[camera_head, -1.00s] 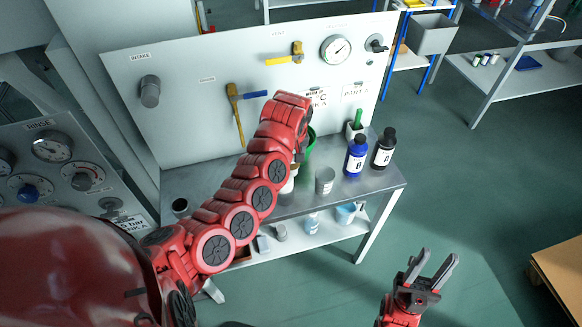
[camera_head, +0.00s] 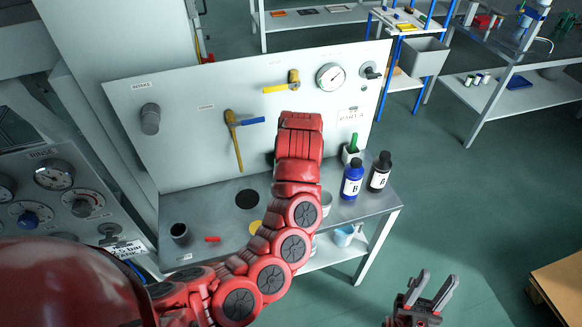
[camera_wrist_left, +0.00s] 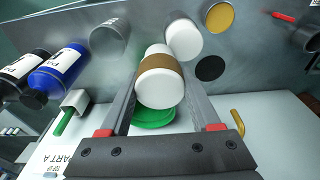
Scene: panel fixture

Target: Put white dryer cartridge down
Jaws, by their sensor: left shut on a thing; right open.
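The white cartridge with a brown band (camera_wrist_left: 161,78) is held between the fingers of my left gripper (camera_wrist_left: 166,72) in the left wrist view. The fingers press on its two sides. In the head view my red left arm hides that gripper and the cartridge. A second white cylinder (camera_wrist_left: 183,38) stands just beyond the cartridge; I cannot tell whether they touch. A green round thing (camera_wrist_left: 155,117) shows partly behind the cartridge. My right gripper (camera_head: 438,284) is open and empty, low at the right of the head view, away from the bench.
The grey bench (camera_head: 372,208) carries a blue bottle (camera_head: 352,181), a black bottle (camera_head: 379,173), a grey cup (camera_wrist_left: 109,40), a black disc (camera_head: 247,199), a yellow disc (camera_wrist_left: 219,17), a small red piece (camera_head: 213,239) and a dark cup (camera_head: 180,232). A white panel (camera_head: 190,110) stands behind.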

